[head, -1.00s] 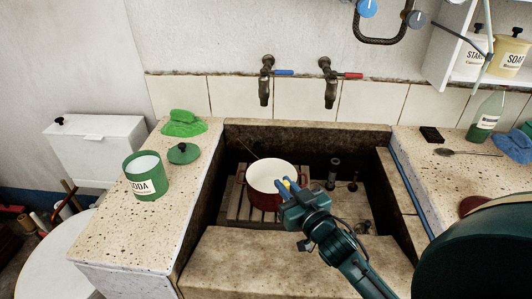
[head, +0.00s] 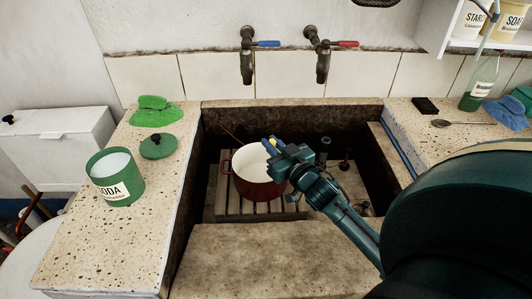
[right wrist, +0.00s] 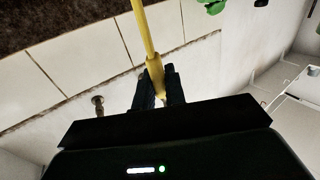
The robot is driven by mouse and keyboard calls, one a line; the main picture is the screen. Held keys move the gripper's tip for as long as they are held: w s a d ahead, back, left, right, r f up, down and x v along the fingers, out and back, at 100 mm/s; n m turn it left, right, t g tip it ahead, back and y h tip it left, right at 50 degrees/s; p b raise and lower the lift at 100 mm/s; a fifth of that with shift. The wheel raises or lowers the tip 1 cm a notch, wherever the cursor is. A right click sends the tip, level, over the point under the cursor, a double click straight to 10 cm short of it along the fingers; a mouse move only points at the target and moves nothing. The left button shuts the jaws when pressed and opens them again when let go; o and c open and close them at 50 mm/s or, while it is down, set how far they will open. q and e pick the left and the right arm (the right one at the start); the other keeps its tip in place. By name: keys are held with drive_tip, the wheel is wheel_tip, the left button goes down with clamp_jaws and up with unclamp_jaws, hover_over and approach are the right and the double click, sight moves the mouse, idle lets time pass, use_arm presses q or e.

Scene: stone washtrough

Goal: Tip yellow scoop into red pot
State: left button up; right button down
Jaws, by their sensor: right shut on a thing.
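The red pot (head: 256,187), white inside, stands upright on a wooden slatted rack in the stone trough. My right gripper (head: 270,146) is over the pot's back right rim in the head view. It is shut on the yellow scoop (head: 274,142), which shows there only as a small yellow bit. In the right wrist view the scoop's long yellow handle (right wrist: 142,32) runs out from between the fingers (right wrist: 157,88). The scoop's bowl and any contents are not visible. The pot's inside is partly covered by the gripper. My left gripper is not in view.
A green soda tin (head: 115,178), its lid (head: 158,145) and a green cloth (head: 153,112) are on the left ledge. Two taps (head: 246,58) (head: 322,58) are above the trough. A bottle (head: 479,84) and a blue cloth (head: 508,112) are on the right ledge.

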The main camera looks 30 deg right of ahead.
use_arm(q)
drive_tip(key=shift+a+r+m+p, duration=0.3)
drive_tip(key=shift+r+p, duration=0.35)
drive_tip(key=shift+p, duration=0.75)
use_arm(e)
drive_tip(key=shift+w+a+f+n+g, duration=0.1)
drive_tip(key=shift+w+a+n+g, duration=0.2)
drive_tip(key=shift+a+n, duration=0.15)
drive_tip(key=shift+w+a+n+g, duration=0.25)
drive_tip(key=shift+a+n, duration=0.1)
drive_tip(key=shift+a, duration=0.2)
use_arm(q)
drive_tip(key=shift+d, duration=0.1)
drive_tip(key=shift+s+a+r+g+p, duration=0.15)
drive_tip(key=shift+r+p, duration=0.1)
drive_tip(key=shift+p, duration=0.3)
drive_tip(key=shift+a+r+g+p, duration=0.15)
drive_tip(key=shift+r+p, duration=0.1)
drive_tip(key=shift+p, duration=0.25)
use_arm(e)
drive_tip(key=shift+w+a+f+n+g, duration=0.15)
drive_tip(key=shift+w+a+n+g, duration=0.1)
drive_tip(key=shift+a+n, duration=0.2)
drive_tip(key=shift+w+a+f+n+g, duration=0.15)
drive_tip(key=shift+w+a+n, duration=0.1)
drive_tip(key=shift+a+n, duration=0.2)
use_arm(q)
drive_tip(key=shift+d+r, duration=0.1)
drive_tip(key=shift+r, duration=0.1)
